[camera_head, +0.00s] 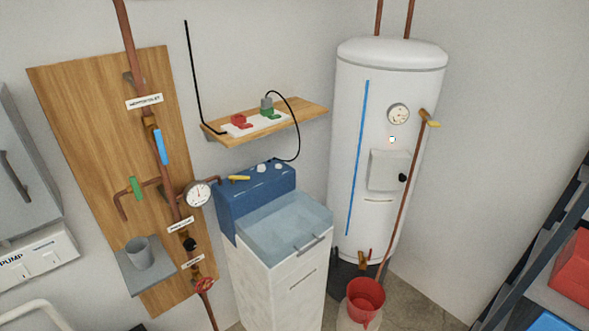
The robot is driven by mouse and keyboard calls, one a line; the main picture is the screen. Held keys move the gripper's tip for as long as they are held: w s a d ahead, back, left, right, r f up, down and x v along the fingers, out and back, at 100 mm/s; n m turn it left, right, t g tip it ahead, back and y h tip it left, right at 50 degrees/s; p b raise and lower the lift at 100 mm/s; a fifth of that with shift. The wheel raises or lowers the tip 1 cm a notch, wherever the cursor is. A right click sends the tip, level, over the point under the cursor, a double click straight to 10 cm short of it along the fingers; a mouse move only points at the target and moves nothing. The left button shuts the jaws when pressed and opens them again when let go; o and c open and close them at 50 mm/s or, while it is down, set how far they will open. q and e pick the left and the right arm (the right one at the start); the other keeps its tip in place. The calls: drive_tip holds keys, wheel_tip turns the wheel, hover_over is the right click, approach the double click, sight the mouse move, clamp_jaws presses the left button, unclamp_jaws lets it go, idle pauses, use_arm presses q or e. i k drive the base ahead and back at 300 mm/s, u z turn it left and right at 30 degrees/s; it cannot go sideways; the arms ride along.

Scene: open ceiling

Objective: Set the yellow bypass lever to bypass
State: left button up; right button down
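A yellow lever (238,178) lies on top of the blue head (256,203) of a white cabinet unit (283,284), near its back left corner. It looks roughly level, pointing along the head's width. I cannot read any position marking beside it. A second, smaller yellow handle (432,124) sits on the pipe at the right of the white tank. Neither of my grippers is in view.
A round gauge (199,193) and copper pipe stand close left of the blue head. A wooden shelf (290,118) with a power strip and hanging cable is above it. The unit has a clear lid (286,227).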

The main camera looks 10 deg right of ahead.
sight(232, 179)
drive_tip(key=z, duration=0.05)
drive_tip(key=i, duration=0.85)
drive_tip(key=u, duration=0.35)
